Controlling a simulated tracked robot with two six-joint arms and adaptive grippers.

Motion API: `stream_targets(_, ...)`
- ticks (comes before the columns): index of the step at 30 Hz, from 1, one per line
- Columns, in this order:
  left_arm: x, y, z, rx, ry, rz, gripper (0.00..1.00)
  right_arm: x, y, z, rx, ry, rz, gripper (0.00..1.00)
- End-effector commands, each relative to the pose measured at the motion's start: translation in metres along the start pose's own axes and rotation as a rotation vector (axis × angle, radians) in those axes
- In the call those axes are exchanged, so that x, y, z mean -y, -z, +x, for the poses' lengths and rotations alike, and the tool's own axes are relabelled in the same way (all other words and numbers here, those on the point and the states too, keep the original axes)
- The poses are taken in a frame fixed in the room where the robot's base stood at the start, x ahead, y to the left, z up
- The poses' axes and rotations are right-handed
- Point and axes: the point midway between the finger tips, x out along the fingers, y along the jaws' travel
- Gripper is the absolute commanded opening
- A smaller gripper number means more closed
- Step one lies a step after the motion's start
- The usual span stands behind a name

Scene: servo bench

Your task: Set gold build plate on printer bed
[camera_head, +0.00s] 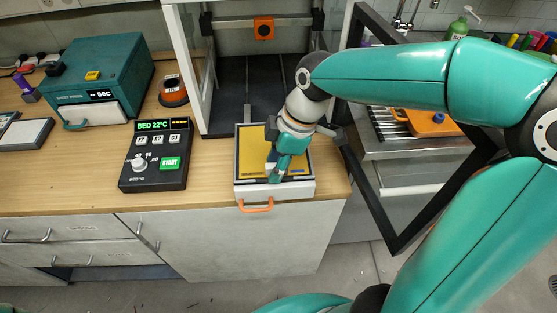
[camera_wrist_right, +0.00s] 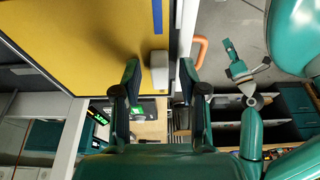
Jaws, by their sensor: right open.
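The gold build plate (camera_head: 252,152) lies flat over the pulled-out printer bed (camera_head: 300,188), which has an orange handle (camera_head: 257,206) at its front. My right gripper (camera_head: 277,175) is low over the plate's front right part. In the right wrist view the gold plate (camera_wrist_right: 85,45) fills the upper left. There my open right gripper (camera_wrist_right: 160,85) has a small pale tab (camera_wrist_right: 158,68) between its fingers, with gaps on both sides. My left gripper (camera_wrist_right: 246,62) shows small in the right wrist view, fingers apart and empty. Whether the plate is fully seated is hidden.
The printer's white frame (camera_head: 187,70) stands behind the bed, with an orange print head (camera_head: 263,28) inside. Its black-framed door (camera_head: 372,195) is swung open at right. A control box (camera_head: 156,155) stands left of the bed. Bare bench (camera_head: 60,185) lies farther left.

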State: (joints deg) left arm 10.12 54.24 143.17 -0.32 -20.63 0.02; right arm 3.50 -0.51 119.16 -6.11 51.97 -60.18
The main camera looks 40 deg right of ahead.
Motion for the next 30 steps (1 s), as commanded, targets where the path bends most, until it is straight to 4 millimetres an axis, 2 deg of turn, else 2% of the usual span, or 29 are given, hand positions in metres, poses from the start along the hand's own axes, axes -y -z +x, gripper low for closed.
stream_targets(5, 0.000, 0.000, -0.001, 0.000, 0.000, 0.000, 0.40, 0.000, 0.001, -0.007, -0.001, -0.002, 0.000, 0.42)
stream_targets(8, 0.000, 0.000, -0.001, 0.000, 0.000, 0.000, 0.40, -0.001, 0.001, -0.019, -0.002, -0.003, -0.001, 0.42)
stream_targets(21, -0.002, 0.000, -0.006, 0.000, 0.000, 0.000, 0.40, -0.001, 0.001, -0.102, -0.002, -0.004, -0.001, 0.42)
stream_targets(25, -0.003, 0.000, -0.007, 0.000, 0.000, 0.000, 0.40, -0.001, 0.001, -0.115, -0.001, -0.001, -0.001, 0.42)
stream_targets(30, -0.003, 0.000, -0.007, 0.000, 0.000, 0.000, 0.40, 0.000, 0.001, -0.120, 0.000, 0.001, -0.001, 0.42)
